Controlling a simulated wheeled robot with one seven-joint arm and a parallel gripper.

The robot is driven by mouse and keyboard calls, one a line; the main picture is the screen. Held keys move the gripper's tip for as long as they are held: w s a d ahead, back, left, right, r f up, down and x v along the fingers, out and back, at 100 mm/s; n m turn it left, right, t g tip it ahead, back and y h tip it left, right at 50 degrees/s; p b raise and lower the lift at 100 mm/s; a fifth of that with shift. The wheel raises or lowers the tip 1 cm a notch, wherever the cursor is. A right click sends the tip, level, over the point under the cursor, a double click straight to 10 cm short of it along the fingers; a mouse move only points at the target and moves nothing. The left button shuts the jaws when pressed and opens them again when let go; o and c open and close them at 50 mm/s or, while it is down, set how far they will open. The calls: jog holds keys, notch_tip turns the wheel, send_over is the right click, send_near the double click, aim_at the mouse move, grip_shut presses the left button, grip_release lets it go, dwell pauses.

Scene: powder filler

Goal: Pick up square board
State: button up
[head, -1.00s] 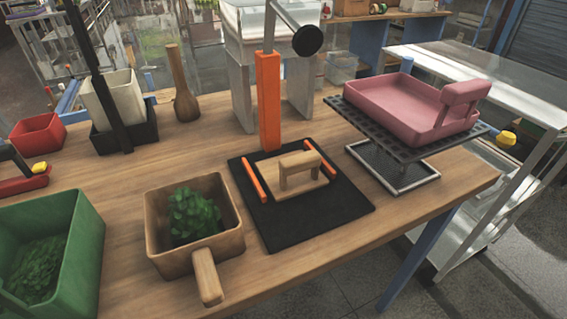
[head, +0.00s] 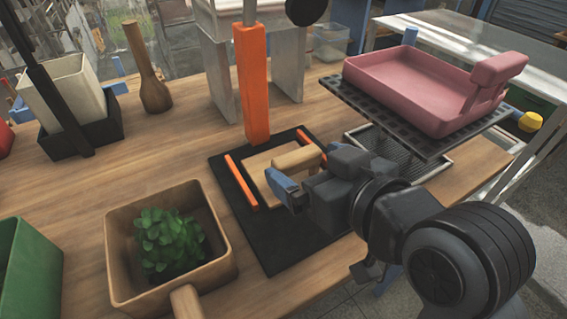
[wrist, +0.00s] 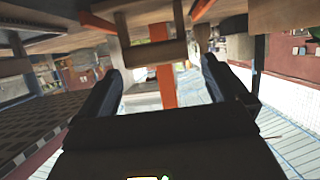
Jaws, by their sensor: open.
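The square board (head: 262,166) is a light wooden plate with a raised wooden bar handle (head: 297,158). It lies on a black base (head: 285,244), between orange side strips. My gripper (head: 312,172) is beside the handle, on its near right side, and hides part of the board. In the wrist view, my gripper (wrist: 163,76) has its two dark fingers spread apart. The handle (wrist: 155,53) shows ahead between them, with nothing held. Whether the fingers touch the handle cannot be told.
An orange post (head: 252,85) rises just behind the board. A pink tray (head: 420,90) on a black grate stands close on the right. A wooden pan (head: 120,235) with green leaves is on the left. A white container (head: 60,95) stands at the back left.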

aim_at(289, 153)
jog(key=x, duration=0.7)
jog(key=shift+w+f+p, duration=0.1)
jog(key=shift+w+p, duration=0.15)
jog(key=shift+p, duration=0.1)
jog(key=shift+d, duration=0.1)
jog(key=shift+c, duration=0.2)
jog(key=c, duration=0.8)
